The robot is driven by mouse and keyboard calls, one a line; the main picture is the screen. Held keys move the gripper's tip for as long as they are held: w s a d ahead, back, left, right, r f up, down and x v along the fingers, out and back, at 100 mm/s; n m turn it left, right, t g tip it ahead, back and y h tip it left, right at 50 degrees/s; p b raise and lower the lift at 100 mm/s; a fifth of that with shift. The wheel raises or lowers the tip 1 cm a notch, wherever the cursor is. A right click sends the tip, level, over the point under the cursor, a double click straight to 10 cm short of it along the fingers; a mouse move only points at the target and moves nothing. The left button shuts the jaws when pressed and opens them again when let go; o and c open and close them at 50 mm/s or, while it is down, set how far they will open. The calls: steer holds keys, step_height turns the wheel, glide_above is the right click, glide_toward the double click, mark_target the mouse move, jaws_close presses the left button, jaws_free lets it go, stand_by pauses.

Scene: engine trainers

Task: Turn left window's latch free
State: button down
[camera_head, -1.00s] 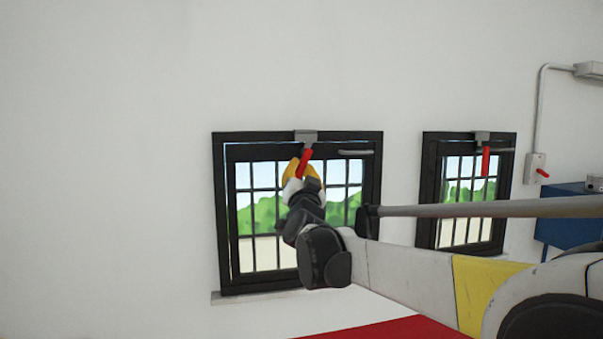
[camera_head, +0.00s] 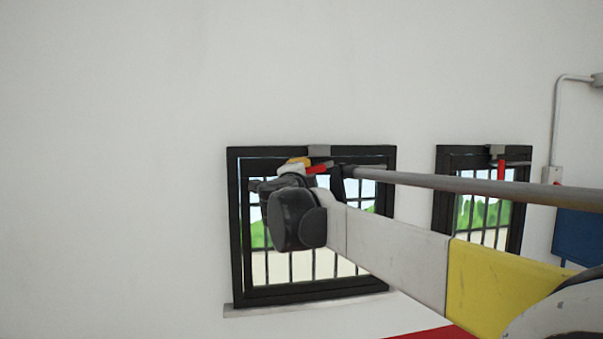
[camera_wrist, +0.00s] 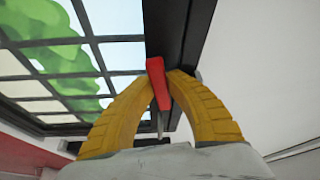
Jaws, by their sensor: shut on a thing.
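The left window (camera_head: 238,230) has a black frame with bars and a grey latch mount (camera_head: 319,151) at its top middle. Its red latch handle (camera_head: 318,169) now slants nearly sideways, pointing left from the mount. My gripper (camera_head: 298,163) is at the handle, partly hidden behind my own wrist. In the wrist view, the yellow fingers (camera_wrist: 162,90) are closed around the red handle (camera_wrist: 157,82), with the black frame (camera_wrist: 183,35) just behind.
A second barred window (camera_head: 443,205) with a hanging red handle (camera_head: 501,168) is to the right. A blue box (camera_head: 578,232) and a grey conduit (camera_head: 556,120) are at the right edge. The wall left of the window is bare.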

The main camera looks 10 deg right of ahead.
steer(key=shift+r+m+g+p, duration=0.35)
steer(key=shift+r+m+g, duration=0.1)
steer(key=shift+m, duration=0.65)
steer(key=c, duration=1.3)
jaws_free()
steer(key=shift+c, duration=0.2)
steer(key=shift+w, duration=0.1)
steer(key=v, duration=1.2)
